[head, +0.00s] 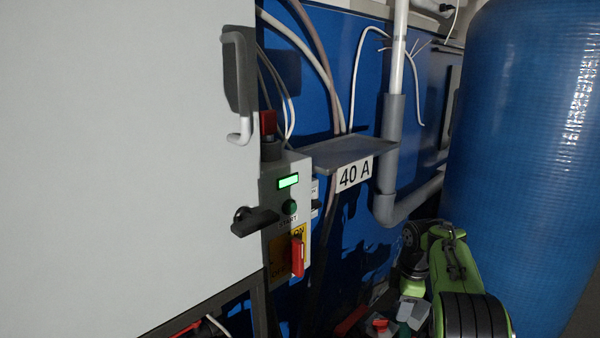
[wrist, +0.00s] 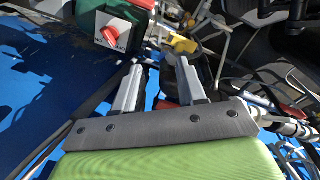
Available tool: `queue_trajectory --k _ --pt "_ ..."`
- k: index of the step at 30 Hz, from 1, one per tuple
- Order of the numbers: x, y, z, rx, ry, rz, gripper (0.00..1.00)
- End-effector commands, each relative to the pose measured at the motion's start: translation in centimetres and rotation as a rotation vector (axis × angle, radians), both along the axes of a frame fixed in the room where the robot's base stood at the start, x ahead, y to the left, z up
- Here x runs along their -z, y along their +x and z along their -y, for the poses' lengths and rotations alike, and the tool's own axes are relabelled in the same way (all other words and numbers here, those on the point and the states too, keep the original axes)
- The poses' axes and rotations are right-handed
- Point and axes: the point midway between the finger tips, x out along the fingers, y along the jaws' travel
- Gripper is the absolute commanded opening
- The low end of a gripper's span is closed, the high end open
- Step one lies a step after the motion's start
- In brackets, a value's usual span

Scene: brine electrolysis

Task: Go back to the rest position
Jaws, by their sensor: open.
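My gripper (wrist: 160,68) shows in the wrist view with its two grey fingers apart and nothing between them. In the head view my green and black arm is folded low at the right, beside the blue tank. Grey parts near the arm's lower end show there, but I cannot tell clearly which of them is the gripper. A control box (head: 270,213) with a lit green display, a green button and red and black handles stands left of the arm, apart from it.
A large white cabinet (head: 120,150) fills the left. A blue cylindrical tank (head: 530,130) stands close at the right. A grey pipe (head: 390,150), a shelf (head: 345,149) and a "40 A" sign (head: 355,174) are between. The wrist view shows cluttered cables and a red-knobbed box (wrist: 112,32).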

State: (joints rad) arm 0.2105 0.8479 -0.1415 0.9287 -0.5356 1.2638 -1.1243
Motion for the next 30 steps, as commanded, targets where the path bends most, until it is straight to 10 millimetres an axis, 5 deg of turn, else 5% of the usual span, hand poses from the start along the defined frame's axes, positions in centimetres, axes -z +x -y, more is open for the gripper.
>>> queue_trajectory --k 8,12,16,20,24,30 --pt "-9.4 -4.6 -3.3 0.276 0.063 0.083 0.4" --pt "-15.2 -10.3 -6.0 0.499 0.123 0.141 0.4" --pt "-18.7 -17.3 -8.2 0.725 0.187 0.194 0.4" --pt "-19.8 -24.7 -9.6 0.941 0.25 0.244 0.4" --pt "-18.5 -31.7 -9.9 1.15 0.312 0.296 0.4" --pt "-16.3 -35.8 -9.6 1.297 0.355 0.334 0.4"
